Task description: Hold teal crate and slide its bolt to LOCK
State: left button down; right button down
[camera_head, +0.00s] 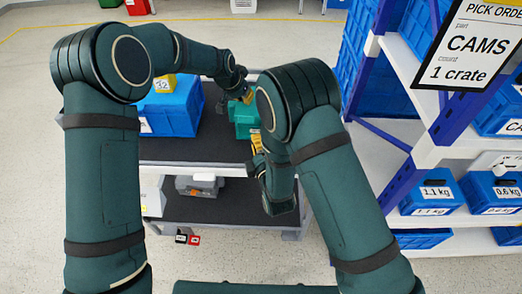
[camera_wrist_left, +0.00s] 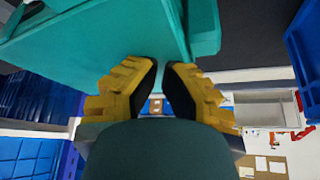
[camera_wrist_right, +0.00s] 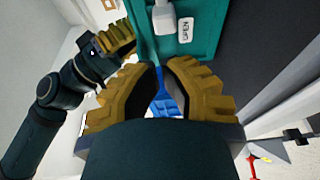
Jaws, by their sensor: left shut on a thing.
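The teal crate (camera_head: 243,118) is at the right side of the dark cart top, partly hidden by my right arm. My left gripper (camera_head: 247,97) is shut on the crate; in the left wrist view the crate's teal wall (camera_wrist_left: 110,35) runs up to its fingertips. In the right wrist view the crate (camera_wrist_right: 205,40) carries a white bolt knob (camera_wrist_right: 163,17) beside a label (camera_wrist_right: 185,30) reading OPEN. My right gripper (camera_wrist_right: 161,63) has its fingertips close together, just short of the knob. Whether anything is between them is unclear.
A blue crate (camera_head: 172,108) with a yellow tag stands left on the cart top (camera_head: 190,150). The cart's lower shelf holds a grey bin (camera_head: 200,186). A rack with blue bins (camera_head: 432,198) and a CAMS pick sign (camera_head: 474,45) stands close on the right.

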pick_arm(q)
jog(key=shift+s+f, duration=0.15)
jog(key=shift+f, duration=0.15)
pick_arm(e)
jog(key=shift+x, duration=2.1)
jog(key=shift+d, duration=0.1)
jog(key=d, duration=0.3)
jog(key=shift+d, duration=0.3)
pick_arm(q)
jog(key=shift+a, duration=0.1)
pick_arm(e)
jog(key=shift+s, duration=0.15)
jog(key=v, duration=0.9)
jog(key=shift+s, duration=0.4)
pick_arm(q)
jog(key=shift+r, duration=0.1)
pick_arm(e)
jog(key=shift+r, duration=0.1)
